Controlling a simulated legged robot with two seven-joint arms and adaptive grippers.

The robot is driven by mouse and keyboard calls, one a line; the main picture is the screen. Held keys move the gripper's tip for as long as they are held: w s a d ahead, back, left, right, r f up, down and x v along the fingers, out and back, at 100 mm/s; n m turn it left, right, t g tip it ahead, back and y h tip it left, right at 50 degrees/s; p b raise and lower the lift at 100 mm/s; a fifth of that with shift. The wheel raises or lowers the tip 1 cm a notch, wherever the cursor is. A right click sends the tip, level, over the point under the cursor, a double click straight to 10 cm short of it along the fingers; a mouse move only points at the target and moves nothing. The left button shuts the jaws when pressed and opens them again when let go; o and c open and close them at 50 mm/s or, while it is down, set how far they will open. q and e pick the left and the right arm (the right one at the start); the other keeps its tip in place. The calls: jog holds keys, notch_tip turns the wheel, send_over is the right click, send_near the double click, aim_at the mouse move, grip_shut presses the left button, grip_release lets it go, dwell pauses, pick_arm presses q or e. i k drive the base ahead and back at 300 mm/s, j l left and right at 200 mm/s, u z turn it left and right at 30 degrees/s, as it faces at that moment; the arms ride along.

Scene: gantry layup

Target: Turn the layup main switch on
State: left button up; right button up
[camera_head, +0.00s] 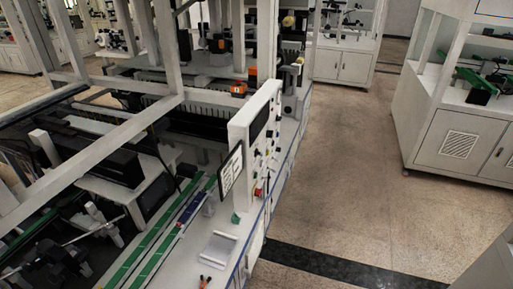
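A white upright control panel (239,128) stands on the bench at the picture's middle, seen at a steep angle. Its right-hand face carries a dark screen (260,119) and several small knobs and buttons. A red round button (258,191) sits low on this face. I cannot tell which of the small controls is the layup main switch, nor its position. Neither of my grippers shows in the head view.
A tilted screen (230,172) stands left of the panel. Green-edged conveyor rails (150,250) and a metal gantry frame (100,160) fill the left. Open floor (345,190) lies right of the bench, with a white cabinet (455,150) beyond it.

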aim_at(258, 191)
jog(key=i+l+u, duration=0.15)
jog(key=u, duration=0.7)
jog(key=i+l+u, duration=0.2)
jog(key=l+u, duration=0.3)
jog(key=l, duration=0.6)
jog(key=l+u, duration=0.45)
jog(key=l, duration=0.65)
